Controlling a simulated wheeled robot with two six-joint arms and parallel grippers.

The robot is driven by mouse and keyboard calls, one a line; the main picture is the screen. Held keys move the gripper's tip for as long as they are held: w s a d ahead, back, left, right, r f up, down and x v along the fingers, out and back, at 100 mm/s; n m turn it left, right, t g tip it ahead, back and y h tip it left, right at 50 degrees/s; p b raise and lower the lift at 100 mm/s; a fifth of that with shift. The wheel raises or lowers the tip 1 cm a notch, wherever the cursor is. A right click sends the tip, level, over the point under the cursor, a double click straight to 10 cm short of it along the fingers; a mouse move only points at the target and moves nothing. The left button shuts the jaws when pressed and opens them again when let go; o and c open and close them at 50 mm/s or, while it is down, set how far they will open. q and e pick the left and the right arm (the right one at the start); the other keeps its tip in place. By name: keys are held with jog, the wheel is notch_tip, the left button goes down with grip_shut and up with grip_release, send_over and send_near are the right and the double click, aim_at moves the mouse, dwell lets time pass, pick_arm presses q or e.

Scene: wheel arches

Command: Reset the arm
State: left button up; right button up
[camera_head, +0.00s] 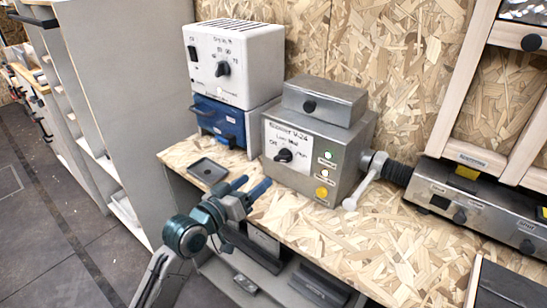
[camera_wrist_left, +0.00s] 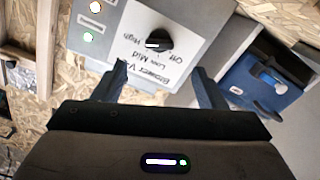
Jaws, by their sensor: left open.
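My left gripper (camera_head: 252,186) is above the front edge of the wooden bench, in front of the grey metal blower box (camera_head: 319,150). Its two fingers are apart with nothing between them. In the left wrist view the open fingers (camera_wrist_left: 160,73) point at the box's white label, which appears upside down. The black knob (camera_wrist_left: 158,40) shows beyond the fingertips, and no contact with it is visible. The knob also shows in the head view (camera_head: 284,155). My right gripper is not in view.
A blue unit (camera_head: 217,120) stands under a white box (camera_head: 235,61) at the back. A small dark tray (camera_head: 208,171) lies left of my gripper. A lever (camera_head: 366,180) sticks out right of the blower box. The bench front right of my gripper is clear.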

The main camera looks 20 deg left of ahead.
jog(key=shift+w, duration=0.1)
